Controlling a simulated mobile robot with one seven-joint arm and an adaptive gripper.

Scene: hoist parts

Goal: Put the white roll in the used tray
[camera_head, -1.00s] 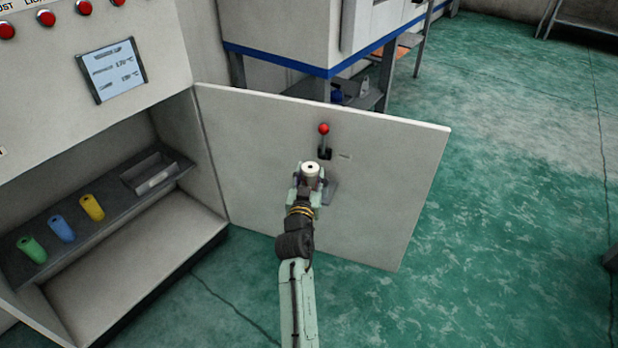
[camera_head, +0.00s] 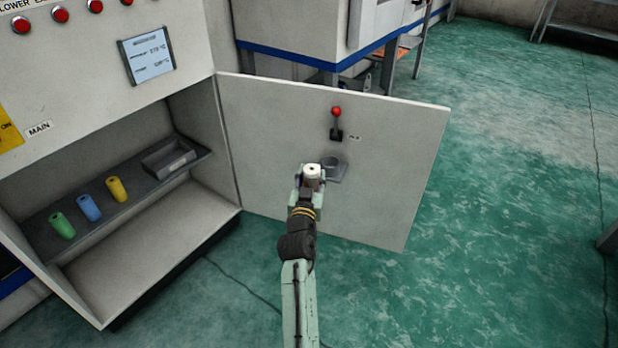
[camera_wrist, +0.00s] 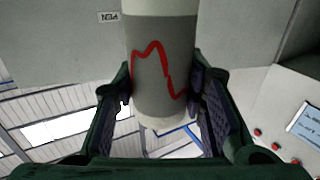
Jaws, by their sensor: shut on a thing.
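The white roll (camera_head: 312,172) is upright between the fingers of my gripper (camera_head: 310,183), which is shut on it in front of the open cabinet door. In the wrist view the roll (camera_wrist: 162,75) shows a grey band with a wavy red line, and the fingers press on both its sides. A grey rectangular tray (camera_head: 152,163) lies at the right end of the shelf inside the cabinet, left of my gripper and apart from it. A pale strip-like thing shows inside the tray; no label on the tray is readable.
The open door (camera_head: 395,150) carries a red-knobbed lever (camera_head: 336,122) and an empty grey round holder (camera_head: 333,167).

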